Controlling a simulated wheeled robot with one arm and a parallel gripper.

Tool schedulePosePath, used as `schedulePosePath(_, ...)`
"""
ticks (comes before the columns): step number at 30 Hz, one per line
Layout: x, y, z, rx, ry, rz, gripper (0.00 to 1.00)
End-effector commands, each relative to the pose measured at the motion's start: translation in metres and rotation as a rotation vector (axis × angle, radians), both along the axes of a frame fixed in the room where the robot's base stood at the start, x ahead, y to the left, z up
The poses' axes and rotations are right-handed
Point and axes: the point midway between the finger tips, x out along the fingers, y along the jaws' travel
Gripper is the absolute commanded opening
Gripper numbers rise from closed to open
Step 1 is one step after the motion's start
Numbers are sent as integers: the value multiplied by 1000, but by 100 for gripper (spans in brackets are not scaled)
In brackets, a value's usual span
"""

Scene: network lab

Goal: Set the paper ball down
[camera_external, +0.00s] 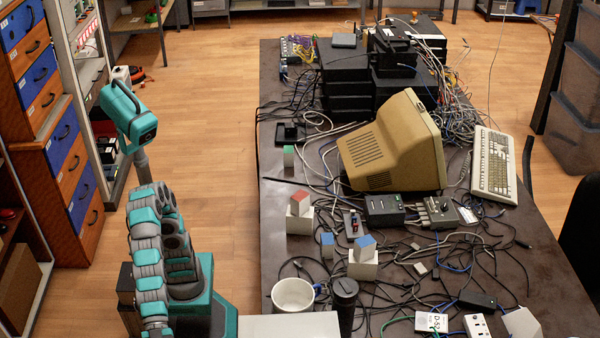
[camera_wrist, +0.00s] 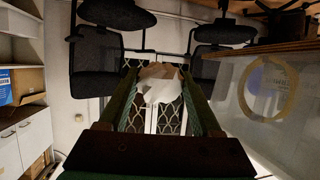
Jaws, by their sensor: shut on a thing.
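The paper ball (camera_wrist: 160,84) is white and crumpled, with a brownish shaded patch on top. It shows in the wrist view between the two long dark green fingers of my gripper (camera_wrist: 160,92), near their tips. My gripper is shut on it. Behind it are floor, chairs and patterned panels, with no support surface visible directly against the ball. In the external view my grey and teal arm (camera_external: 148,255) stands left of the dark table (camera_external: 240,328); I cannot make out the held ball there.
The table (camera_external: 285,215) carries a beige monitor (camera_external: 385,150), a keyboard (camera_external: 493,165), a white cup (camera_external: 293,294), a black cylinder (camera_external: 344,295), small blocks on white cubes and many cables. Drawers (camera_external: 55,150) stand at left. The wrist view shows dark chairs (camera_wrist: 97,62).

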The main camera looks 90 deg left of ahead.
Motion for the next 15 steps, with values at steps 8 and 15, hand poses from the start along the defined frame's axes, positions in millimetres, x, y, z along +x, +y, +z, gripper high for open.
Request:
schedulePosePath(8, 78, 22, 30, -8, -1, 128, 15)
schedulePosePath(15, 166, 68, 71, -11, -2, 286, 15)
